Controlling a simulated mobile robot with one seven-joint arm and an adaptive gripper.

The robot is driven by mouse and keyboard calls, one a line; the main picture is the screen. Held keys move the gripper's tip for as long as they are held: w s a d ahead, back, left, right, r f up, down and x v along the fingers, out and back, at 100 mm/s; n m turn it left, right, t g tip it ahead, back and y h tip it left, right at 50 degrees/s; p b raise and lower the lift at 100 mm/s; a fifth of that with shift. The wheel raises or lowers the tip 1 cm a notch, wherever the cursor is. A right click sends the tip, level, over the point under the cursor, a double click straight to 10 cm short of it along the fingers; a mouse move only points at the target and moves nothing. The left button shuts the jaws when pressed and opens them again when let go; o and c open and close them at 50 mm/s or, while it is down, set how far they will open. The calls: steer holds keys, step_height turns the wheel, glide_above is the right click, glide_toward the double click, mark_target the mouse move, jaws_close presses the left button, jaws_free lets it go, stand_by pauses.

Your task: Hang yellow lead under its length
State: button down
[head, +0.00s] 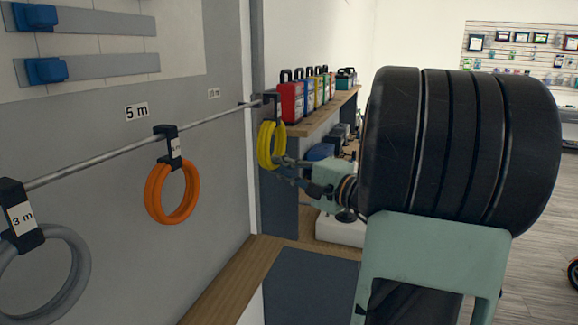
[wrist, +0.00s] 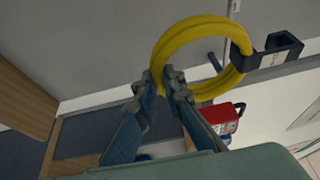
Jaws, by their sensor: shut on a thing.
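The yellow lead (head: 265,146) is a coil hanging from a black hook (head: 272,101) with a white tag. In the head view the hook appears beside the far end of the metal rail (head: 110,152); I cannot tell whether it rests on it. My gripper (head: 280,168) is shut on the coil's lower part. In the wrist view my gripper (wrist: 170,78) pinches the yellow lead (wrist: 168,38), and its black hook (wrist: 268,60) shows an empty opening. A wall label reads "5 m" (head: 136,111); a farther length label (head: 214,93) is too small to read surely.
An orange coil (head: 171,192) hangs from the rail below the 5 m label, and a grey coil (head: 75,265) tagged 3 m hangs nearer. Coloured cases (head: 292,102) stand on a wooden shelf (head: 322,113) behind the lead. A wooden ledge (head: 232,280) runs below the board.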

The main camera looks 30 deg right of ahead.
steer(key=w+a+f, duration=0.2)
steer(key=w+a, duration=0.3)
steer(key=w, duration=0.2)
steer(key=shift+a, duration=0.25)
stand_by(0.6)
stand_by(0.4)
steer(key=c, duration=2)
jaws_free()
steer(key=shift+o, duration=0.2)
steer(key=shift+f, duration=0.1)
